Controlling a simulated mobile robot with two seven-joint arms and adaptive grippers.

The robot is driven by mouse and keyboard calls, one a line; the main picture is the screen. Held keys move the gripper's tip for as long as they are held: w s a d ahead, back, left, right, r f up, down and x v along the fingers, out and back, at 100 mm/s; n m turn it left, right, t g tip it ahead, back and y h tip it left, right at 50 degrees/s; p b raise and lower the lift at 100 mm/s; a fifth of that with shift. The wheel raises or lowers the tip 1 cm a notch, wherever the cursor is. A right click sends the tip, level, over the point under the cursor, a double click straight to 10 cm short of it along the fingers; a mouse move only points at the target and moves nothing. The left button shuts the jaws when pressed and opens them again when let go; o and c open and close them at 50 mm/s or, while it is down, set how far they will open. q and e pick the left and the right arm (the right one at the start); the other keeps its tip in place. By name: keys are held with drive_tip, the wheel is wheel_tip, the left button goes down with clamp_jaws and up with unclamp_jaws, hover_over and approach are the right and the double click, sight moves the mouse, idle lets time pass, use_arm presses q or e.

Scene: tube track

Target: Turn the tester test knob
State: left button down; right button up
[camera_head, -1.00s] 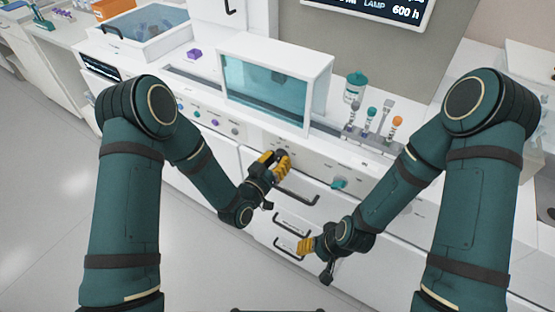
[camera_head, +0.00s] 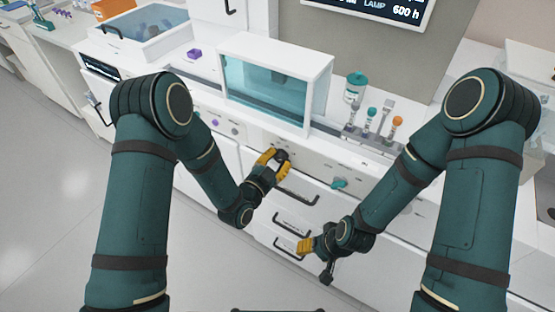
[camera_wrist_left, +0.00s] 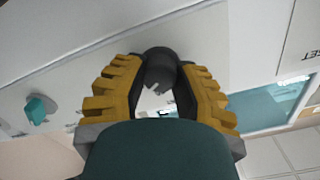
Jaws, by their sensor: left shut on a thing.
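The dark round test knob (camera_head: 282,155) stands on the white front panel below the glass-fronted box. My left gripper (camera_head: 272,161) is at the knob, with its yellow-padded fingers on either side of it. In the left wrist view the knob (camera_wrist_left: 160,66) sits between the fingertips of my left gripper (camera_wrist_left: 160,78), which is shut on it. The knob's face shows a notch there. My right gripper (camera_head: 305,246) hangs lower, in front of the drawers and away from the knob; its finger opening cannot be made out.
A teal knob (camera_head: 339,183) is on the same panel to the right. Drawer handles (camera_head: 297,198) stick out just below my left gripper. The glass-fronted box (camera_head: 268,90) stands above. A bottle (camera_head: 355,86) and several small tools stand on the counter. Open floor lies at lower left.

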use_arm(q)
drive_tip(key=shift+r, duration=0.1)
idle(0.5)
drive_tip(key=c, duration=0.9)
unclamp_jaws()
drive_tip(key=shift+w, duration=0.1)
drive_tip(key=v, duration=1.2)
drive_tip(key=shift+d, duration=0.1)
